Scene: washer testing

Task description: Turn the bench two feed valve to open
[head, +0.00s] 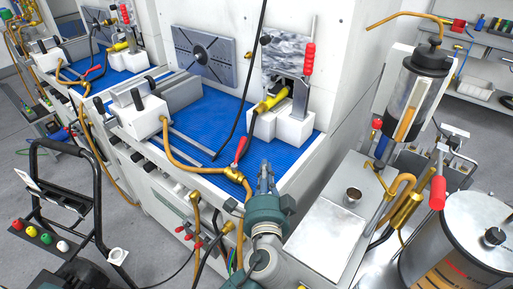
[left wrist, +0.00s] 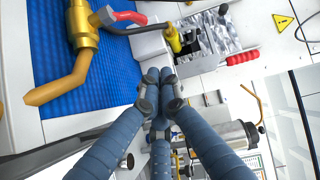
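A brass valve (head: 234,174) with a red lever handle (head: 241,150) sits at the front edge of the nearer blue-matted bench. In the head view its handle slants up from the body, and a brass pipe runs to it from the left. In the left wrist view the brass valve (left wrist: 83,28) and red handle (left wrist: 128,17) are at upper left. My left gripper (head: 265,168) is just right of the valve, apart from it. In the left wrist view its fingers (left wrist: 158,82) are drawn together with nothing seen between them. My right gripper is not in view.
A farther bench at upper left has a similar red-handled valve (head: 93,71). A metal box (head: 325,235) and drum (head: 475,235) stand right. A black trolley (head: 75,205) stands left.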

